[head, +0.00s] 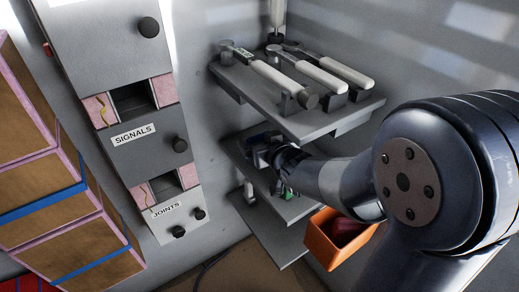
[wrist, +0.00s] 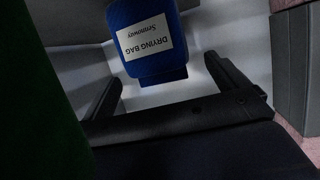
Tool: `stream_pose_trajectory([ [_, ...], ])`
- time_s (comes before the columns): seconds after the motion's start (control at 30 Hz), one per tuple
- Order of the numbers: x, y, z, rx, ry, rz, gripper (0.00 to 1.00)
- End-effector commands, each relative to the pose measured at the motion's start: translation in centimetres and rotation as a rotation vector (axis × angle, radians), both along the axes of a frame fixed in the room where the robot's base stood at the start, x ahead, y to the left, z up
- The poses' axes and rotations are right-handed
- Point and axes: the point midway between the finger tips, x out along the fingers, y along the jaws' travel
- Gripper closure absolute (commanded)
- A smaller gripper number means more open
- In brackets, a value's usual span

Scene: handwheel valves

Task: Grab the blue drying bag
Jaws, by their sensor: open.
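The blue drying bag (wrist: 150,42) shows in the wrist view with a white label reading DRYING BAG, upside down in the picture. It stands just beyond my gripper (wrist: 160,90), between the lines of its two fingers. The fingers are spread apart and I see no contact with the bag. In the head view my gripper (head: 268,152) reaches in over the middle shelf, below the top shelf. A small dark blue patch shows at the gripper there, but I cannot clearly tell the bag from the gripper in that view.
The top shelf (head: 312,122) holds several white-handled tools above my gripper. A lower shelf (head: 275,243) and an orange bin (head: 322,240) lie below. Grey drawers labelled SIGNALS (head: 155,150) and JOINTS (head: 185,222) stand left. A green surface (wrist: 40,100) fills the wrist view's left edge.

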Motion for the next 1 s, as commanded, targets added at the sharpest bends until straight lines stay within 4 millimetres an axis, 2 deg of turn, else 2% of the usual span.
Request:
stream_pose_trajectory([
  [0.17, -0.01, 0.01, 0.04, 0.0, 0.0, 0.0, 0.06],
  [0.77, -0.04, 0.0, 0.04, -0.001, 0.0, 0.0, 0.55],
  [1.0, -0.03, 0.0, 0.13, 0.0, -0.001, 0.0, 0.56],
])
